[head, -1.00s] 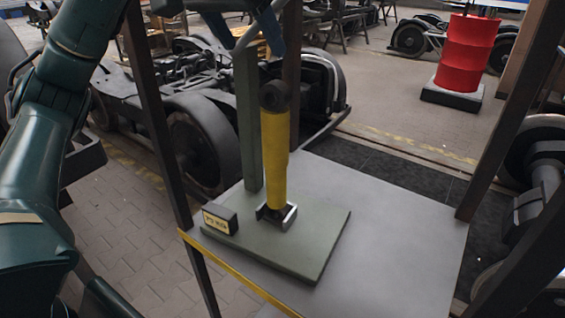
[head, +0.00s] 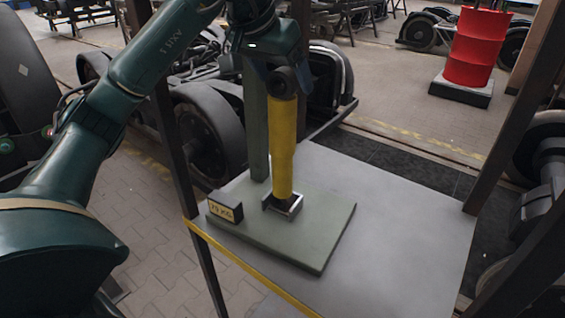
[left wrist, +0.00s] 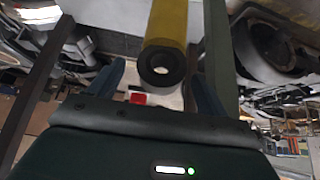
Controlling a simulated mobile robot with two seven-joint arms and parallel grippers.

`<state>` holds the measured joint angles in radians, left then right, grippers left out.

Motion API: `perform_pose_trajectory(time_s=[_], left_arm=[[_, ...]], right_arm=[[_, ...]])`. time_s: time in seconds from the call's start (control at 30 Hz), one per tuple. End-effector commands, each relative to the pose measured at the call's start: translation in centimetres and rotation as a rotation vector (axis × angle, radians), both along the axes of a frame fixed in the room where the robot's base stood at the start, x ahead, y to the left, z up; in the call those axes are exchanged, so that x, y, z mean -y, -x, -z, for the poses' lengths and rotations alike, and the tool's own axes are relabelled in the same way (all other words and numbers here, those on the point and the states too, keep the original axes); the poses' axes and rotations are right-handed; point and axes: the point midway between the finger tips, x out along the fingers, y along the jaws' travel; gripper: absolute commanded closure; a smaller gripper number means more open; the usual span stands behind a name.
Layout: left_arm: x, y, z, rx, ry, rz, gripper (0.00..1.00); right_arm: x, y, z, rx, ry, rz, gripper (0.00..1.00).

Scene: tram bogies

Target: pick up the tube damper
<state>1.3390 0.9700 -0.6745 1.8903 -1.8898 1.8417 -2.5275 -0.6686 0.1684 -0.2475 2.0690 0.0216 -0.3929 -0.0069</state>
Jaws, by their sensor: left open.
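The tube damper (head: 282,148) is a yellow cylinder with a dark ring eye at its top. It stands upright in a metal bracket (head: 283,203) on a green-grey base plate (head: 318,252). My left gripper (head: 276,78) is at the damper's top end, coming from above and behind. In the left wrist view the open fingers (left wrist: 161,82) lie on either side of the damper's ring end (left wrist: 162,67). A gap shows between the damper and each finger, so it is not gripped. My right gripper is not in view.
A green post (head: 255,125) stands close beside the damper. A small block marked 79 KG (head: 225,207) sits on the plate's left corner. Dark frame posts rise around the grey table (head: 400,235). A red barrel (head: 477,48) stands far off.

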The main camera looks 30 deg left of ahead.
Motion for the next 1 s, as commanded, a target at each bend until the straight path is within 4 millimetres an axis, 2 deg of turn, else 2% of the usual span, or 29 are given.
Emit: perform_pose_trajectory(time_s=[0.3, 1.0], left_arm=[[0.05, -0.36, 0.56, 0.001, 0.001, 0.001, 0.23], [0.04, -0.33, 0.52, 0.001, 0.001, 0.001, 0.81]], right_arm=[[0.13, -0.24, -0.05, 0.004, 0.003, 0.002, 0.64], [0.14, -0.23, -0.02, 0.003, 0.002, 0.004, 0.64]])
